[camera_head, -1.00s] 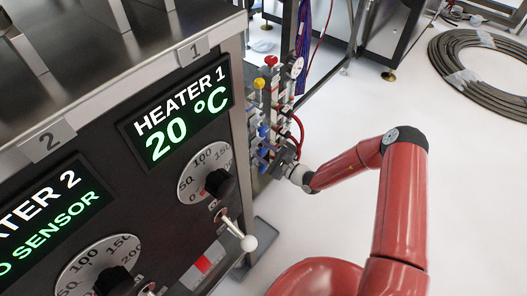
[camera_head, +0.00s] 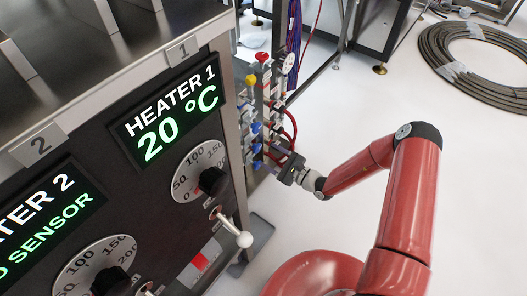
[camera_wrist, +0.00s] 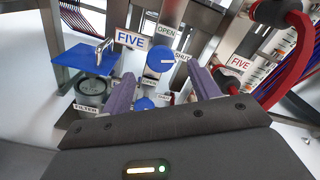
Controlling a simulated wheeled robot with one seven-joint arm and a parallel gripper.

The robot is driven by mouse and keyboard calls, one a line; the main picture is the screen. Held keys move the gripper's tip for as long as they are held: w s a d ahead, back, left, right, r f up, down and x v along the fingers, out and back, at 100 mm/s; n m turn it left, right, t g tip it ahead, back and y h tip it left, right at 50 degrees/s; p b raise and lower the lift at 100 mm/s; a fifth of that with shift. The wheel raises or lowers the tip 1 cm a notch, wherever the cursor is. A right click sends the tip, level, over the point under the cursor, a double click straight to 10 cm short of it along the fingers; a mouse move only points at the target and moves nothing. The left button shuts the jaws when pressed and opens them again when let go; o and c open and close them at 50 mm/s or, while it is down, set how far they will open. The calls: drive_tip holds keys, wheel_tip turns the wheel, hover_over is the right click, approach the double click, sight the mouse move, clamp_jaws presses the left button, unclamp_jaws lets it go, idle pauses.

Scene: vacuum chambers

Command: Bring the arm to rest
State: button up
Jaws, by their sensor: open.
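My red arm reaches from the lower right toward the valve panel (camera_head: 262,110) on the side of the heater cabinet. My gripper (camera_head: 280,165) is close to the panel in the head view. In the wrist view my gripper (camera_wrist: 158,88) has its two purple fingers spread apart with nothing held between them. A round blue knob (camera_wrist: 160,60) with OPEN and SHUT labels lies beyond the fingertips, near a FIVE sign (camera_wrist: 129,39). Whether a finger touches anything cannot be told.
The heater cabinet (camera_head: 90,110) with dials and toggle levers stands at the left. Red hoses (camera_wrist: 293,60) run close on the wrist view's right. A blue-topped filter (camera_wrist: 84,60) is at its left. A coiled hose (camera_head: 480,60) lies on open white floor.

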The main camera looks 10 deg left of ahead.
drive_tip(key=shift+s+d, duration=0.25)
drive_tip(key=shift+d, duration=0.2)
drive_tip(key=shift+r, duration=0.1)
drive_tip(key=s+d+r+n+g+h+p, duration=0.1)
drive_tip(key=s+d+r+n+g+h, duration=0.2)
drive_tip(key=r, duration=0.4)
drive_tip(key=s+d+r+n+g, duration=0.1)
drive_tip(key=s+r+n+g, duration=0.2)
drive_tip(key=r+n, duration=0.4)
drive_tip(key=s+d+r+n+g+h+p, duration=0.1)
drive_tip(key=s+d+r+n+g+h, duration=0.15)
drive_tip(key=r, duration=0.55)
drive_tip(key=s+d+r+n+t+h+p, duration=0.2)
drive_tip(key=s+d+r+n+t+h, duration=0.2)
drive_tip(key=s+d+r+t+h, duration=0.3)
drive_tip(key=s+d+r+h, duration=0.4)
drive_tip(key=s+d+r, duration=0.5)
drive_tip(key=d+r, duration=0.3)
drive_tip(key=shift+d, duration=0.4)
drive_tip(key=shift+s, duration=0.1)
